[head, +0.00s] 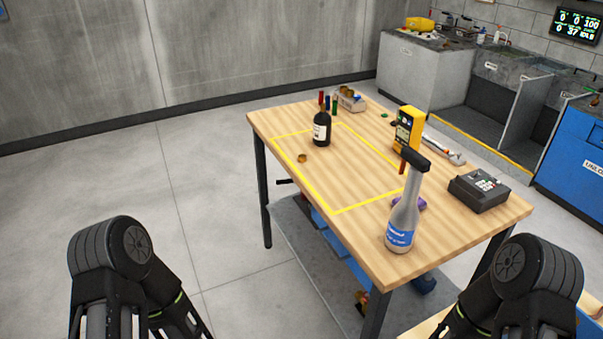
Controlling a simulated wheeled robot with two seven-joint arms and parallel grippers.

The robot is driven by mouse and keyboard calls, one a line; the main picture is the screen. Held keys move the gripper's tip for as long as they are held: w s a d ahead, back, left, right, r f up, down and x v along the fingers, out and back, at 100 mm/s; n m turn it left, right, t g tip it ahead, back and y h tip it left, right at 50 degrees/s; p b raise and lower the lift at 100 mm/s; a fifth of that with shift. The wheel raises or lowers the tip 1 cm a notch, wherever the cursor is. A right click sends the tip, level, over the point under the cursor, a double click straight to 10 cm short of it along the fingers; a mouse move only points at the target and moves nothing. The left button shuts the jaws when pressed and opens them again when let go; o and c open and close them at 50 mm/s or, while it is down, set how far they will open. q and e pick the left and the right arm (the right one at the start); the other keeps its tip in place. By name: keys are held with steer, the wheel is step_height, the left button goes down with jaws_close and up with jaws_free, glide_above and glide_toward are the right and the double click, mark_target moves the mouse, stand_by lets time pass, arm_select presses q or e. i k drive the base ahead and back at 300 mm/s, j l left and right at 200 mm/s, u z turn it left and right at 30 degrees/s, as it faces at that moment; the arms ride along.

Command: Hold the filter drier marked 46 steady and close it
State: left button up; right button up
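A dark, bottle-shaped container (322,129) with a white label stands upright on the wooden table (360,185), within the yellow outlined area. It may be the filter drier, but its marking is too small to read. A small copper-brown piece (302,158) lies on the table to its lower left, apart from it. It could be a cap, but I cannot tell. Parts of my two arms show at the bottom left and bottom right, well short of the container. Neither gripper's fingers can be seen.
A grey spray-type bottle (403,215) stands at the near edge. A yellow meter (408,130), a wrench (445,150) and a dark box device (479,190) occupy the right side. A small tray of parts (350,101) sits at the back. The outlined area's middle is clear.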

mark_target(322, 122)
steer(key=k+z, duration=0.15)
steer(key=z, duration=1.9)
steer(key=k+j, duration=0.1)
steer(key=j, duration=0.7)
steer(key=k+j, duration=0.1)
steer(key=j, duration=0.7)
steer(key=k+j, duration=0.1)
steer(key=j, duration=0.7)
steer(key=k+j, duration=0.1)
steer(key=j, duration=0.75)
